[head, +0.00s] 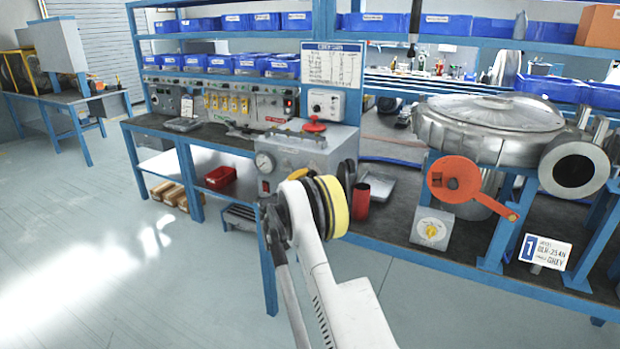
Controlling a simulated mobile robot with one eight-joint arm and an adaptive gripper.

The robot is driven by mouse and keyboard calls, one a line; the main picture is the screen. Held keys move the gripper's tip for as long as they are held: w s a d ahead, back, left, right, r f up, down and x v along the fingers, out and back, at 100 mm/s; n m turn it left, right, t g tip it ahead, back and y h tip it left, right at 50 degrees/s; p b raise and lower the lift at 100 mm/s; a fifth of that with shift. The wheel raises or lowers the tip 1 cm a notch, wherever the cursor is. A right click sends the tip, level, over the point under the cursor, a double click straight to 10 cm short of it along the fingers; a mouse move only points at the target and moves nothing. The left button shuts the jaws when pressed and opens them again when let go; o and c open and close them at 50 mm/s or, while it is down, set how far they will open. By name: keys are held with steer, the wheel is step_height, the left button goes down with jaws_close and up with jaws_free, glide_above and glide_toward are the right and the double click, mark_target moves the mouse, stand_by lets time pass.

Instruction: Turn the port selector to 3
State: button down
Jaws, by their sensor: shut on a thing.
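I cannot pick out the port selector or its number with certainty. A grey box (292,154) with a round gauge (265,163) and a red knob on top (314,125) stands on the bench. My pale arm with its black and yellow wrist rings reaches up in front of the box and hides its lower right part. My fingertips do not show; the wrist hides that area. A dark rounded part shows just behind the yellow ring, unclear in kind. A yellow knob (432,230) sits on a pale square plate at right, apart from my arm.
A red cylinder (361,201) stands right of my wrist. A large metal blower (487,130) with an orange-red lever (455,180) fills the right. A control panel (240,105) lines the back left. Blue bins (235,64) fill the shelves. The floor at left (90,230) is clear.

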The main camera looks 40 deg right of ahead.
steer(key=shift+m, duration=1.9)
steer(key=c, duration=1)
jaws_free()
steer(key=shift+w, duration=0.1)
steer(key=v, duration=1.2)
